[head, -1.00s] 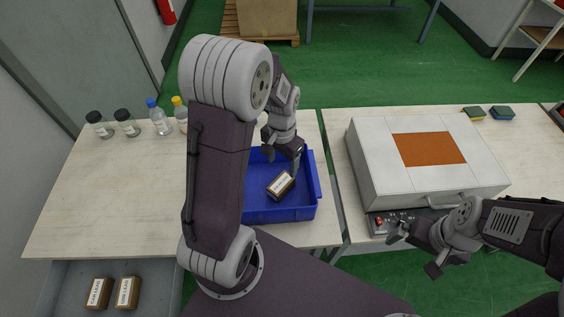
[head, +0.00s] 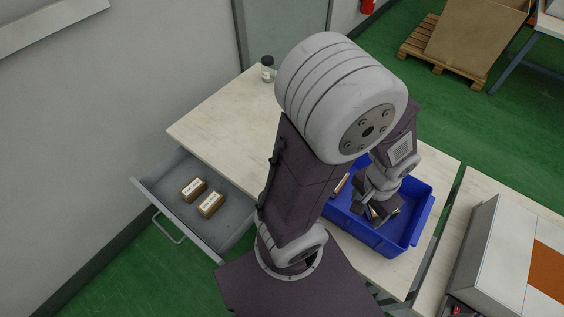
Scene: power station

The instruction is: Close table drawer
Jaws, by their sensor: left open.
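The table drawer (head: 225,221) is pulled out from the left end of the table (head: 215,123). Its grey front with a metal handle (head: 168,228) faces the lower left. Two small brown labelled boxes (head: 202,198) lie side by side in the drawer. My left gripper (head: 378,212) is open, pointing down over the blue bin (head: 400,246), well to the right of the drawer. Brown box parts show in the bin near it, partly hidden by my arm. My left arm also hides part of the table top. My right gripper is not in view.
A dark-capped bottle (head: 267,70) stands at the table's back edge. A white box with an orange panel (head: 545,270) is on the second table at right. A wall runs along the left. Green floor is clear in front of the drawer.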

